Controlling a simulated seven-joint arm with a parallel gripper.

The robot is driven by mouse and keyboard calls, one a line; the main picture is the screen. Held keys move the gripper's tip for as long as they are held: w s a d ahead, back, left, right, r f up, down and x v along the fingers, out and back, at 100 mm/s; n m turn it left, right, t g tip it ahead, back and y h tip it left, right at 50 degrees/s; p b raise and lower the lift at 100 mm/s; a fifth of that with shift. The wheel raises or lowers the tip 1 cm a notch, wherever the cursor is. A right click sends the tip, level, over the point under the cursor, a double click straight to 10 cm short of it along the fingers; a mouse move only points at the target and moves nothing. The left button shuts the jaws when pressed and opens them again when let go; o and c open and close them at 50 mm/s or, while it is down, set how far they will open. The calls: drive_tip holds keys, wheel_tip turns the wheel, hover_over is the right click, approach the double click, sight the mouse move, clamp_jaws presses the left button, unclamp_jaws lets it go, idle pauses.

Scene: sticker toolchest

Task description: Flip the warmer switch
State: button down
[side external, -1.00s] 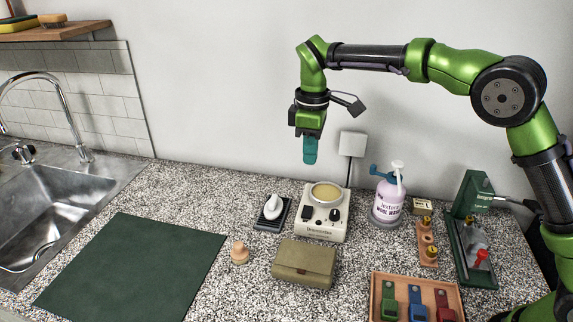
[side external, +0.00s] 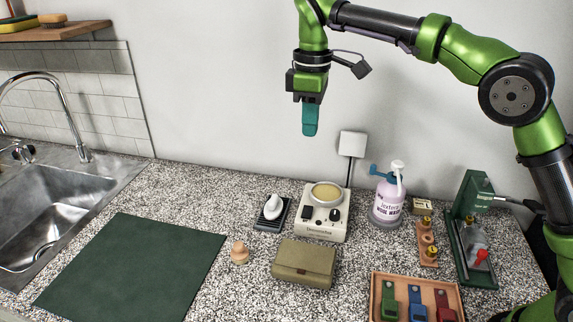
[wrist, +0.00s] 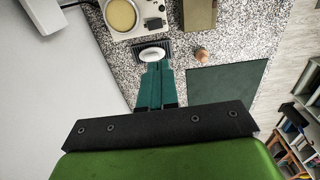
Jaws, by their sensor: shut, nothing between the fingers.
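The warmer (side external: 321,211) is a cream box on the counter with a round yellowish top, a dark knob and a small dark switch (side external: 309,213) on its front face. The switch is too small to tell its position. In the wrist view the warmer (wrist: 139,30) is at the top, partly cut off by the frame edge. My gripper (side external: 310,133) has teal fingers, shut and empty, pointing down. It hangs in the air well above the counter, above and slightly left of the warmer. In the wrist view my gripper (wrist: 155,66) points toward a white object.
A white object on a black pad (side external: 272,211) stands left of the warmer, an olive case (side external: 304,263) in front. A lilac bottle (side external: 388,200) stands right. A wooden knob (side external: 239,252), green mat (side external: 133,265) and tray (side external: 462,306) lie nearby. A cord runs from a wall box (side external: 352,144).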

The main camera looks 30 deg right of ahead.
wheel_tip(320, 180, up, 6)
drive_tip(key=shift+s+a, duration=0.3)
drive_tip(key=shift+s, duration=0.05)
drive_tip(key=shift+r, duration=0.1)
